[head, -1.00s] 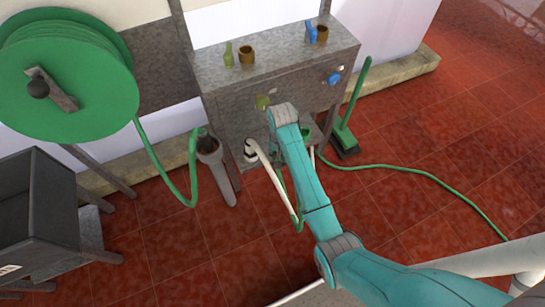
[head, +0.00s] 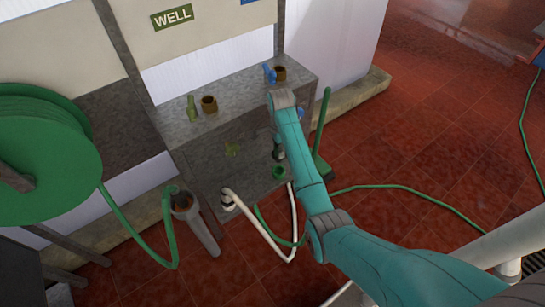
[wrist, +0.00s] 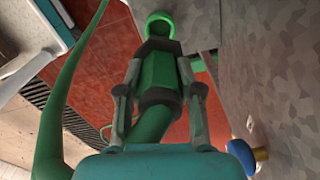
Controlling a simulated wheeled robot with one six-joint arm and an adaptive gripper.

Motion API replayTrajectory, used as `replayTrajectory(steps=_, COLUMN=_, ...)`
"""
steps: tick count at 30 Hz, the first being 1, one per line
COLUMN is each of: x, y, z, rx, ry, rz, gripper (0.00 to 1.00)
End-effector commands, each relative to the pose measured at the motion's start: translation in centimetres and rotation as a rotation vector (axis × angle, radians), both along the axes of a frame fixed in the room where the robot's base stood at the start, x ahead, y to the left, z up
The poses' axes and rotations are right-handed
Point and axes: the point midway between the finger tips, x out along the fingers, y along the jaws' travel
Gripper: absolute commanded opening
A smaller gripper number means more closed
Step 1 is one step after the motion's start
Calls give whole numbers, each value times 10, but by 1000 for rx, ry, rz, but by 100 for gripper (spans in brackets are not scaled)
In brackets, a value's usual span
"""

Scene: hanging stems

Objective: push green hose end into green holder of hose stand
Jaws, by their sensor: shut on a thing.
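My gripper (wrist: 158,95) is shut on the green hose end (wrist: 160,70), a green body with dark collars. In the head view my arm hides most of the grip, in front of the stand's front face. The green holder (head: 279,172) is a green ring low on the grey hose stand (head: 245,100). A green ring, apparently this holder, shows just beyond the hose end at the top of the wrist view (wrist: 160,22). I cannot tell whether they touch. The green hose (wrist: 152,124) bends away below the grip.
A white hose (head: 265,232) loops at the stand's lower front. Green and blue valves (head: 192,108) and brown sockets are on top. A blue knob (wrist: 244,156) is close right of my gripper. A green reel (head: 45,150) stands left, a green broom (head: 321,125) right.

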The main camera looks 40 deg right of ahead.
Motion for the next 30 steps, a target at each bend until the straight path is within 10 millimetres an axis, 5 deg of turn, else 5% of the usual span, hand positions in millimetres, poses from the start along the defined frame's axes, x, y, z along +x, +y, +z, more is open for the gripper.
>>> replayTrajectory(steps=24, x=0, y=-1, z=-48, rx=0, ry=0, rz=-8, gripper=1)
replayTrajectory(steps=30, x=1, y=-1, z=-46, rx=0, ry=-1, rz=-8, gripper=1)
